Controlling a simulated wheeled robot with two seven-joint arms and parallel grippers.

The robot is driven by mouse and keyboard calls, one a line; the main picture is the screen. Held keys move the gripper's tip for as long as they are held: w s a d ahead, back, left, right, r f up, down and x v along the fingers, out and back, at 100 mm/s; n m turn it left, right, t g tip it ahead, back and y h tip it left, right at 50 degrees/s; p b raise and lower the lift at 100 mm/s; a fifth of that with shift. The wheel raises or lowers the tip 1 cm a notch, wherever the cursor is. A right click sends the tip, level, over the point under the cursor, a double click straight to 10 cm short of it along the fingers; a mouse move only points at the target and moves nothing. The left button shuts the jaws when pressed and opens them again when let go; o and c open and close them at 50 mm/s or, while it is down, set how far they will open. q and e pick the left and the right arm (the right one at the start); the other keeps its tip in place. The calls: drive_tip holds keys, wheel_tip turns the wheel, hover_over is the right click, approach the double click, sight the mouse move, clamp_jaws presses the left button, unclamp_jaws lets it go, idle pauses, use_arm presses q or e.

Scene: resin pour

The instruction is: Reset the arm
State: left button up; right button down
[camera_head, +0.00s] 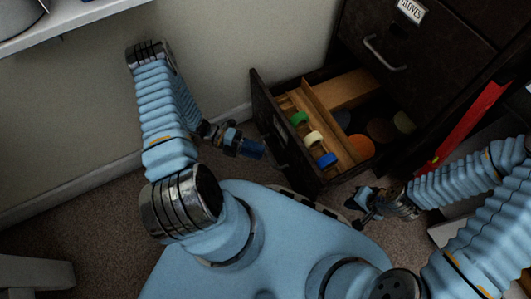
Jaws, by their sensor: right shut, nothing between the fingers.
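My left arm comes down on the left, and its gripper (248,148) is just left of the open drawer's front. A blue piece shows at its tip; I cannot tell whether this is part of the fingers or something held. My right arm comes in from the right, and its gripper (357,212) is low in front of the cabinet, right of the drawer. It is shut and empty. Both grippers are small and dark in this view.
A dark cabinet (385,85) has an open lower drawer (268,115) with wooden dividers. A green roll (299,118), white roll (313,138) and blue roll (326,160) lie in it, beside several round items including an orange one (361,147). A red object (470,125) stands at right.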

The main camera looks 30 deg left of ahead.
use_arm(q)
drive_tip(key=shift+s+a+r, duration=0.1)
drive_tip(key=shift+a, duration=0.6)
drive_tip(key=shift+s+a+r, duration=0.1)
drive_tip(key=shift+a, duration=0.6)
